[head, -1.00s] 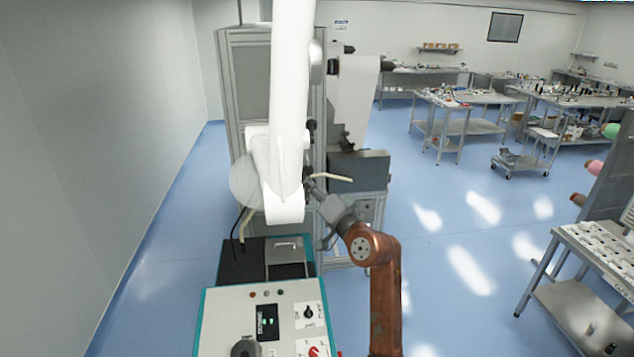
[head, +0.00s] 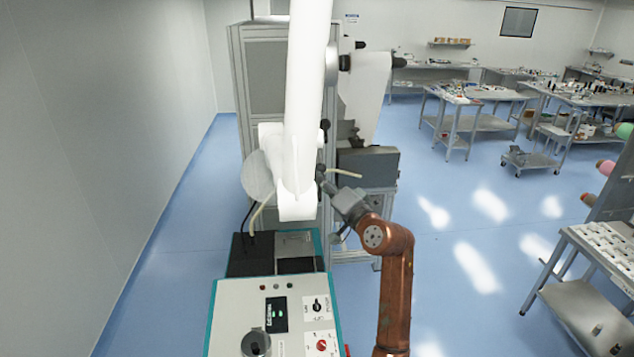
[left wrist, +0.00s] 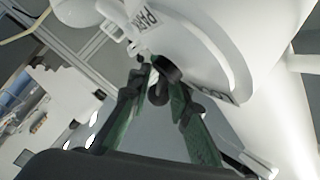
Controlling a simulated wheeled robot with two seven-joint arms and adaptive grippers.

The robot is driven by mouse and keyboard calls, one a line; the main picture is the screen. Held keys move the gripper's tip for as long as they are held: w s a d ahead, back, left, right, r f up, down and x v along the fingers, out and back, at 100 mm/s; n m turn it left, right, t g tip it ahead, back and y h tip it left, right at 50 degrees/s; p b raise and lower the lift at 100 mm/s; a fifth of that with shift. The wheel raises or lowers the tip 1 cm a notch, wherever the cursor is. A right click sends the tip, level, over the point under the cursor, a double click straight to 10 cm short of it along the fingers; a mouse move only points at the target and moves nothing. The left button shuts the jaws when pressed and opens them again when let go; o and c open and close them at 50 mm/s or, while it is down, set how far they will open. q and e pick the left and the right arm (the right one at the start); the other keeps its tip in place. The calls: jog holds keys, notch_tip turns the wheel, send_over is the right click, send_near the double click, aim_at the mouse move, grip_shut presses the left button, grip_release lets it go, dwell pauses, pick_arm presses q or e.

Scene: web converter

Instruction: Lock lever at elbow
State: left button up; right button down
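The thick white jointed arm (head: 300,110) of the machine hangs in the middle of the head view. Its elbow (head: 297,205) is the rounded lower end. In the left wrist view a white curved housing (left wrist: 215,50) carries lettering that seems to read "PARK". A black lever knob (left wrist: 167,68) sticks out below that lettering. My left gripper (left wrist: 159,82) has its fingers on both sides of the black knob; contact is unclear. In the head view my left gripper (head: 325,180) is beside the elbow's right edge, at the end of my copper-coloured arm. My right gripper is out of view.
A control console (head: 275,310) with knobs and a small display stands below the elbow. The grey machine cabinet (head: 262,75) is behind it, with a dark grey box (head: 368,167) to the right. Work tables (head: 478,97) stand further right. The blue floor (head: 185,250) to the left is clear.

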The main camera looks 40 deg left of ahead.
pick_arm(q)
jog(key=shift+o, duration=0.5)
jog(key=shift+w+d, duration=0.1)
jog(key=shift+w, duration=0.1)
jog(key=shift+f, duration=0.1)
jog(key=shift+d+f, duration=0.1)
jog(key=shift+d, duration=0.1)
jog(key=v, duration=1.1)
jog(key=shift+s+d, duration=0.25)
jog(key=shift+s, duration=0.05)
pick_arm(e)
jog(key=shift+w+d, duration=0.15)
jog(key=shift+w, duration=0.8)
